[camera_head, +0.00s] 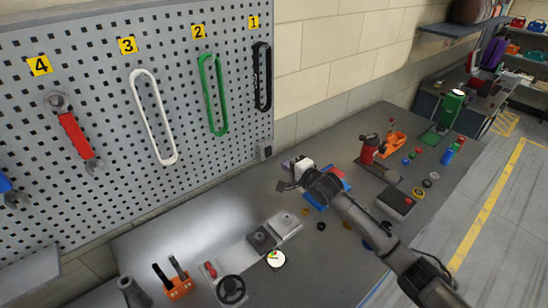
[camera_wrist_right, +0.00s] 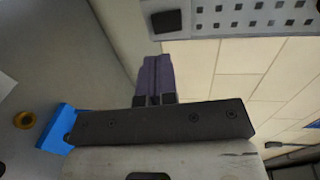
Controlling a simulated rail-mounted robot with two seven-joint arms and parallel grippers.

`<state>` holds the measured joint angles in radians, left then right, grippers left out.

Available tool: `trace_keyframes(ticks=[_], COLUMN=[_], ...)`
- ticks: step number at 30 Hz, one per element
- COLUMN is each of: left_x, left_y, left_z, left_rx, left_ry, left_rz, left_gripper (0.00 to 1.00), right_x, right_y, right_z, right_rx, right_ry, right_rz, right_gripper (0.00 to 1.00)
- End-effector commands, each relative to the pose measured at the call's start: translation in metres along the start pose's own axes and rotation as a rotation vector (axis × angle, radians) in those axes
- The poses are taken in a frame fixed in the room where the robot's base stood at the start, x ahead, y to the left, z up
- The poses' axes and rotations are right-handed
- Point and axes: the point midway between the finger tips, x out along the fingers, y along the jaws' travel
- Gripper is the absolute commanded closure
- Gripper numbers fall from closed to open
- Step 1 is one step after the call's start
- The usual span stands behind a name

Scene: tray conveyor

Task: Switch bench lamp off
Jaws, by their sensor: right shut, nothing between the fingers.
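A small dark box (camera_head: 265,152), which looks like a wall switch, sits at the lower right corner of the pegboard. It also shows at the top of the right wrist view (camera_wrist_right: 166,22); its setting is too small to tell. My right gripper (camera_head: 285,165) is above the bench, a little right of and below the box in the head view. In the wrist view its purple fingers (camera_wrist_right: 157,68) are shut and empty, pointing toward the box with a visible gap. I cannot make out the lamp itself; a bright patch lies on the left bench. My left gripper is out of view.
The pegboard (camera_head: 105,165) holds several tools. A blue tray (camera_head: 314,202) is partly hidden beneath my right arm. A control panel with a black handwheel (camera_head: 231,290) and an orange tool holder (camera_head: 179,289) stand in front. A red device (camera_head: 368,151) stands right.

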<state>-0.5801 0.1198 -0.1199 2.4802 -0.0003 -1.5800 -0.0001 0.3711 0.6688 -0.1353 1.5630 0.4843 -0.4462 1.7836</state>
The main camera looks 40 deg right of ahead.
Motion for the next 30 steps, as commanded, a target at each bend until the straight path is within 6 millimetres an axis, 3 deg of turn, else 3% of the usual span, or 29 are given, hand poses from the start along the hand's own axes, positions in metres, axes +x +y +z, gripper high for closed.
trace_keyframes(ticks=[6, 12, 19, 30], left_x=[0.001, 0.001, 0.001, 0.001], left_y=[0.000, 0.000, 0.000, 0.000], left_z=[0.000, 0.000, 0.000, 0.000], left_rx=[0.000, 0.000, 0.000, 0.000], left_ry=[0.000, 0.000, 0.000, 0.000], left_rz=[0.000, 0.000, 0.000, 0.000], left_gripper=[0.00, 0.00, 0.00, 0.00], right_x=[0.037, 0.059, 0.071, 0.073], right_y=[-0.001, -0.001, 0.000, 0.000], right_z=[-0.001, 0.000, 0.000, 0.000], right_rx=[0.000, -0.001, 0.000, 0.000], right_ry=[0.002, 0.001, 0.000, 0.000], right_rz=[-0.001, -0.001, 0.000, 0.000], right_gripper=[1.00, 1.00, 1.00, 1.00])
